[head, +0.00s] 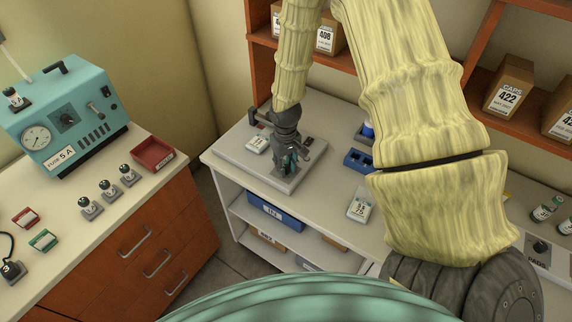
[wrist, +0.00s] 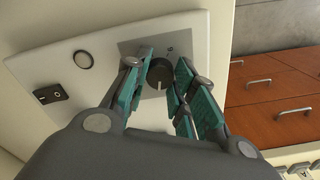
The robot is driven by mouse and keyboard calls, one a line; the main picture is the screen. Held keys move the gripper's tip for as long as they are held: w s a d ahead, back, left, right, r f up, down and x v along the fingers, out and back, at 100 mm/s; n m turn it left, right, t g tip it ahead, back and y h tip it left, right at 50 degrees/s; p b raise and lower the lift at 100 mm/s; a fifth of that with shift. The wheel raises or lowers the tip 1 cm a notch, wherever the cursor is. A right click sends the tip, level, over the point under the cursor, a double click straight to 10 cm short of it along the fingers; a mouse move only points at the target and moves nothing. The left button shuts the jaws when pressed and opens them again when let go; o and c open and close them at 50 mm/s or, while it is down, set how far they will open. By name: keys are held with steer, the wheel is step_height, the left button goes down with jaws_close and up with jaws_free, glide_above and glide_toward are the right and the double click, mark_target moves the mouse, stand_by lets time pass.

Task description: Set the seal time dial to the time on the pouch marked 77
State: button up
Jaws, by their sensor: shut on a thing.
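The dial (wrist: 160,74) is a dark round knob with a pale pointer line on a light panel (wrist: 60,120) in the wrist view. A few printed marks show above it, partly hidden by my fingers. My gripper (wrist: 161,68) has its teal fingers on both sides of the dial and is shut on it. In the head view my gripper (head: 289,160) points down onto the grey sealer plate (head: 268,178) and hides the dial. A small white labelled item (head: 257,144) lies at the plate's left and another (head: 360,205) on the white counter. I cannot read 77 on either.
A rocker switch (wrist: 48,94) and a round button (wrist: 83,59) are on the same panel. Blue holders (head: 357,160) stand to the right of the plate. A teal machine (head: 68,115) and a red tray (head: 152,153) are on the left bench.

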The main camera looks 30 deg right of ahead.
mark_target(286, 167)
steer(key=o, duration=1.1)
steer(key=shift+c, duration=0.2)
step_height(286, 167, up, 12)
steer(key=shift+d, duration=0.1)
stand_by(0.4)
